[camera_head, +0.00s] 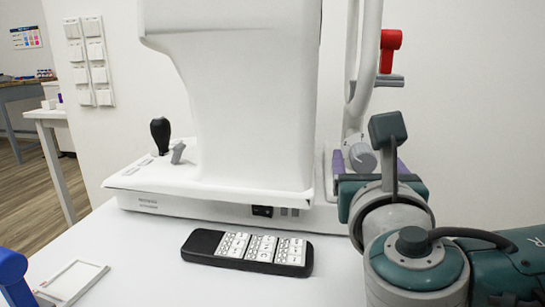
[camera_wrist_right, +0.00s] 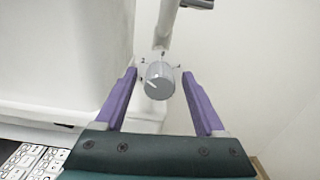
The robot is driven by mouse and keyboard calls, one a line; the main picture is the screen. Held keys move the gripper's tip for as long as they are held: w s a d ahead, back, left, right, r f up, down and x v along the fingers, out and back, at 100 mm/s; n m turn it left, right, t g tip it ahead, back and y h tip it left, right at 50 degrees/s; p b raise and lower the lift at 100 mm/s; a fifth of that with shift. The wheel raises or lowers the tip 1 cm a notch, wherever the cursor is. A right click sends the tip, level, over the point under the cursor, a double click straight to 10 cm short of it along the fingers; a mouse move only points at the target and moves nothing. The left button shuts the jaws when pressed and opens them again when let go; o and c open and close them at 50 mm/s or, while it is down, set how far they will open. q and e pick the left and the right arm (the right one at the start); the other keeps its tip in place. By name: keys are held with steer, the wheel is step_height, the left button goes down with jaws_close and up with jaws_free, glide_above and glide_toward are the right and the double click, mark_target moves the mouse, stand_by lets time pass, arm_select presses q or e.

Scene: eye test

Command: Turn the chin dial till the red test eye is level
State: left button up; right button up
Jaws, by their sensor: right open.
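The chin dial (camera_wrist_right: 160,80) is a grey round knob with a white pointer line, on the headrest post in the right wrist view. Small marks stand around it. It also shows in the head view (camera_head: 362,157). My right gripper (camera_wrist_right: 159,75) is open, with one purple finger on each side of the dial and a visible gap on both sides. In the head view the gripper (camera_head: 369,162) partly hides the post's foot. The red test eye (camera_head: 390,48) is above a grey bar at upper right; I cannot tell whether it is level. No left gripper is recognisable.
The white eye instrument (camera_head: 250,110) fills the middle, with a black joystick (camera_head: 160,134) on its base. A blue, unidentified part (camera_head: 12,272) shows lower left.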

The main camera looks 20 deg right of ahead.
jaws_close()
stand_by(0.4)
